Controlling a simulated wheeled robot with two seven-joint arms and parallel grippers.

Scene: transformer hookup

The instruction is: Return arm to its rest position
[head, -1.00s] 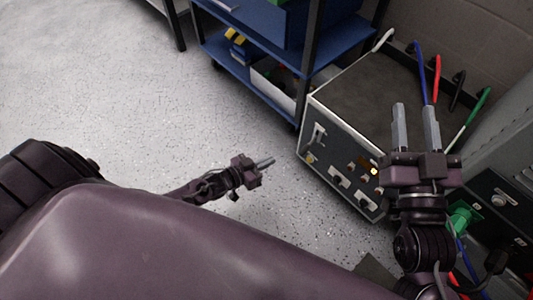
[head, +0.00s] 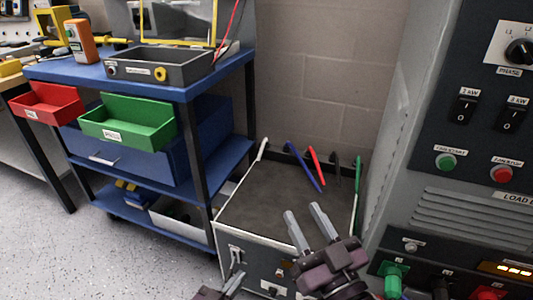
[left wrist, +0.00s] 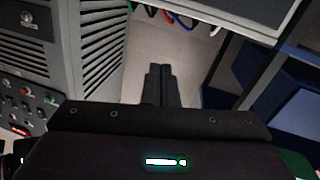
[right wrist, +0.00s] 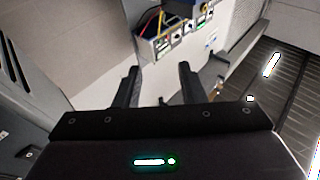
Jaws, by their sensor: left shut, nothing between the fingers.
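My left gripper (head: 238,276) shows only partly at the bottom edge of the head view, in front of the transformer box. In the left wrist view its two fingers (left wrist: 161,73) are pressed together with nothing between them. My right gripper (head: 303,211) is in front of and over the front edge of the box, its fingers apart and pointing up and away. The right wrist view shows the same fingers (right wrist: 157,66) wide apart and empty. Most of both arms is out of the head view.
The dark-topped transformer box (head: 262,204) has colored leads (head: 317,166) at its back. A blue cart (head: 205,78) with red (head: 48,103) and green (head: 127,122) bins stands left. A grey load cabinet (head: 455,220) stands close on the right. Open floor (head: 60,250) lies lower left.

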